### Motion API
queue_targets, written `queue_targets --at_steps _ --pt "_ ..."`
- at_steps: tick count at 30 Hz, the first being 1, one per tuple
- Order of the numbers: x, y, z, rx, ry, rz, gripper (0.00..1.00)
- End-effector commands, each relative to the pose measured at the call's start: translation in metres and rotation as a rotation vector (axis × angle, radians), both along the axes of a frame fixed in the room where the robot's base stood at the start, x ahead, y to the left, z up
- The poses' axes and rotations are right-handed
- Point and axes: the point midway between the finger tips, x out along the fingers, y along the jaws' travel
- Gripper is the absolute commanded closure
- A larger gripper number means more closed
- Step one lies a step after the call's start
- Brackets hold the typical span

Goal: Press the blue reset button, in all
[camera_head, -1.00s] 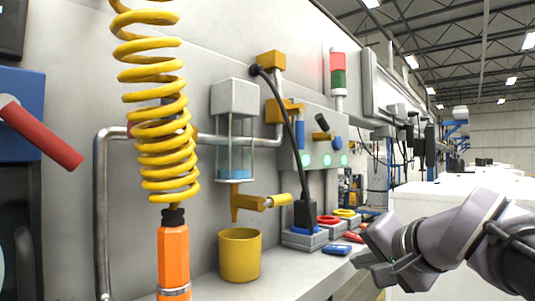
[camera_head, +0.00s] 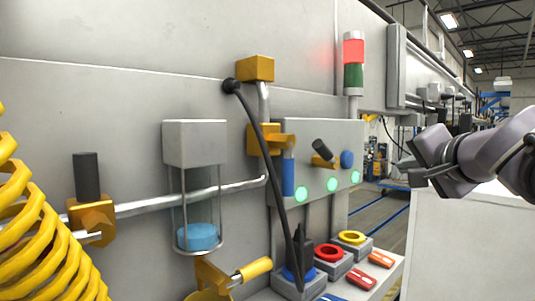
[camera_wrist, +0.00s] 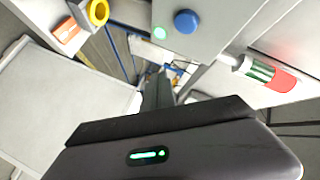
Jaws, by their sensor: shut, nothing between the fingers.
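The round blue button (camera_head: 347,159) is on the right part of the grey control panel (camera_head: 318,138), above a green lit lamp (camera_head: 355,177). It also shows near the top of the wrist view (camera_wrist: 187,21). My gripper (camera_head: 408,177) is shut and empty, to the right of the button and apart from it. In the wrist view, my gripper's dark fingers (camera_wrist: 158,82) point up the picture, below the button.
A black lever (camera_head: 322,150) and blue handle (camera_head: 287,177) are beside the button. A signal tower (camera_head: 354,60) glows red above. Red (camera_head: 329,253) and yellow (camera_head: 351,238) ring sockets sit on the ledge. A white counter (camera_head: 450,235) stands at right.

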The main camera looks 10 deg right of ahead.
Motion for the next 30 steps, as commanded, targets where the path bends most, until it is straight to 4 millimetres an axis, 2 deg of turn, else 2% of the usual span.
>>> queue_targets --at_steps 8,21,30 --pt "0.007 0.006 0.001 0.001 0.003 0.003 1.0" --pt "0.056 0.044 0.003 0.0 0.003 0.003 1.0" --pt "0.07 0.055 0.0 0.0 0.001 0.002 1.0"
